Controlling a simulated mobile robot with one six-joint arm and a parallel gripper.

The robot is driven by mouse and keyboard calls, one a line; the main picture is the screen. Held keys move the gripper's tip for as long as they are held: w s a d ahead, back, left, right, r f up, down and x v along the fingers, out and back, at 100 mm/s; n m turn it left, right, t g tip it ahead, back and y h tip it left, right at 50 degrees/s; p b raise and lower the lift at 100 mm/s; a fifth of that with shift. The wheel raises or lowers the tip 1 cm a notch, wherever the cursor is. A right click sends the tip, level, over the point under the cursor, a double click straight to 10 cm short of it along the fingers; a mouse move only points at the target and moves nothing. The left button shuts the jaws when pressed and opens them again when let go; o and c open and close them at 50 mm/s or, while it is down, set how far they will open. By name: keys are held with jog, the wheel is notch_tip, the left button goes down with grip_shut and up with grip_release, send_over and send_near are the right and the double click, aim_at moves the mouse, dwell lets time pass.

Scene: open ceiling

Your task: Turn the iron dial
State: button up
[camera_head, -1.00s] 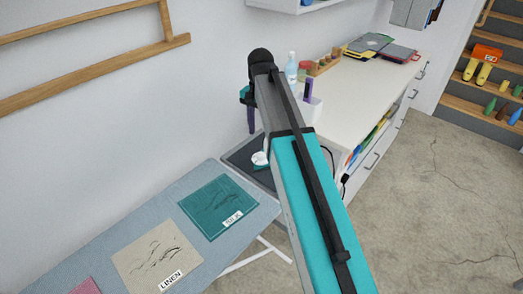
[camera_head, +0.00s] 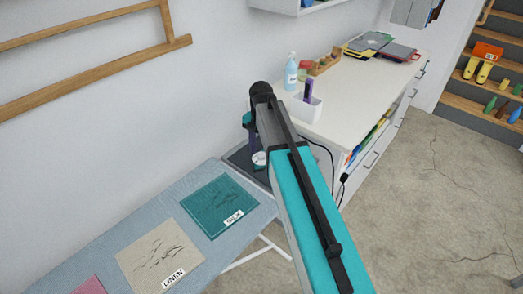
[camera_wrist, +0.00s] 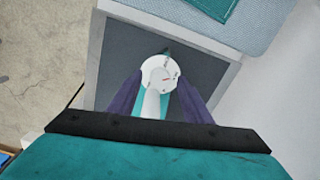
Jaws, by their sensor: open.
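The iron's round white dial (camera_wrist: 159,74) has small dark marks and a reddish line, and sits near the middle of the wrist view. A white handle-like part (camera_wrist: 154,104) and teal parts of the iron show just below it. The iron stands on a dark grey rest (camera_wrist: 115,62). My gripper (camera_wrist: 160,82) is open, with one purple finger on each side of the dial; I cannot tell whether they touch it. In the head view my gripper (camera_head: 253,145) is above the rest, and my arm hides most of the iron; a bit of white (camera_head: 260,158) shows.
The blue ironing board (camera_head: 110,230) carries a teal silk cloth (camera_head: 219,204) and a beige linen cloth (camera_head: 158,256). A white cabinet (camera_head: 350,90) holds a blue bottle (camera_head: 291,73) and a white holder (camera_head: 306,108). The wall is close behind the board.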

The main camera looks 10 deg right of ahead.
jog(key=shift+f, duration=0.25)
jog(key=c, duration=1.1)
jog(key=shift+o, duration=0.2)
jog(key=shift+m, duration=1.4)
jog(key=o, duration=1.1)
jog(key=shift+c, duration=0.2)
